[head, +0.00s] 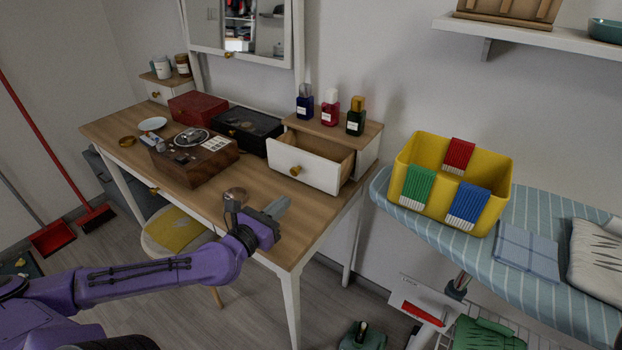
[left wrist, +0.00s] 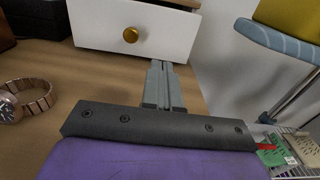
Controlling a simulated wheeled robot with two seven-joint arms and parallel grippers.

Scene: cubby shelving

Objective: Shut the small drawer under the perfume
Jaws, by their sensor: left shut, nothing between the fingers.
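The small drawer (head: 304,165) has a white front and a round gold knob. It stands pulled out from the small wooden-topped unit (head: 367,152) at the right end of the desk. Three perfume bottles, blue (head: 305,105), red (head: 329,109) and green (head: 356,118), stand on top of that unit. My left gripper (head: 282,204) is shut and empty, in front of and below the drawer front. In the left wrist view its fingers (left wrist: 165,68) point at the lower part of the drawer front (left wrist: 165,28), right of the knob (left wrist: 130,34); contact cannot be told. My right gripper is not in view.
A wooden box (head: 195,160), a black box (head: 248,130) and a red box (head: 197,106) stand left on the desk (head: 262,221). A watch (left wrist: 30,100) lies left of my gripper. A yellow bin (head: 410,158) sits on the ironing board at right.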

